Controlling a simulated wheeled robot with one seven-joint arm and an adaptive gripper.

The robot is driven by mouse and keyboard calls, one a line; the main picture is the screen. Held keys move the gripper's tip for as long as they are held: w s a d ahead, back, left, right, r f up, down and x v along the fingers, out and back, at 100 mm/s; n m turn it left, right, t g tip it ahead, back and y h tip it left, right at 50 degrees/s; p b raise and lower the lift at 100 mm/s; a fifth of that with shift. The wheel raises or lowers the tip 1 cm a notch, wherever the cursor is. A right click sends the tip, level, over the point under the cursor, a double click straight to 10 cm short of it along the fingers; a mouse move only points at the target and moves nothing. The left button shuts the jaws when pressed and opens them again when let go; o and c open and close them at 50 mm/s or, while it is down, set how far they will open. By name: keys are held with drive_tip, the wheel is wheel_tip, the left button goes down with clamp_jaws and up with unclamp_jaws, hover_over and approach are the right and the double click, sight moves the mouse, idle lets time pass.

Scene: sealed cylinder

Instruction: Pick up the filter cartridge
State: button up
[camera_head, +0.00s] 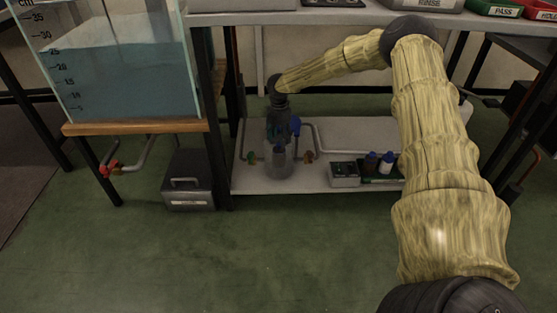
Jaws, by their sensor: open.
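My arm reaches down to the low shelf, and my dark gripper (279,143) points downward there. It is open, though its fingers are small and dim. Directly below it stands an upright, greyish, translucent cylinder (279,166), which looks like the filter cartridge or its housing. The gripper hides the cylinder's top. I cannot tell whether the fingers touch it, stand around it or stay just above it.
Pipes with a green-handled valve (251,157), an orange one (308,157) and a blue handle (295,126) crowd the gripper. Small bottles (387,162) and a dark box (344,174) sit right on the shelf (310,183). A water tank (125,75) stands left.

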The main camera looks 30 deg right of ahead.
sight(279, 151)
drive_tip(key=shift+s+f+b, duration=0.1)
drive_tip(key=shift+f+b, duration=2.2)
drive_tip(key=shift+f, duration=1.55)
drive_tip(key=shift+r, duration=0.1)
drive_tip(key=c, duration=0.7)
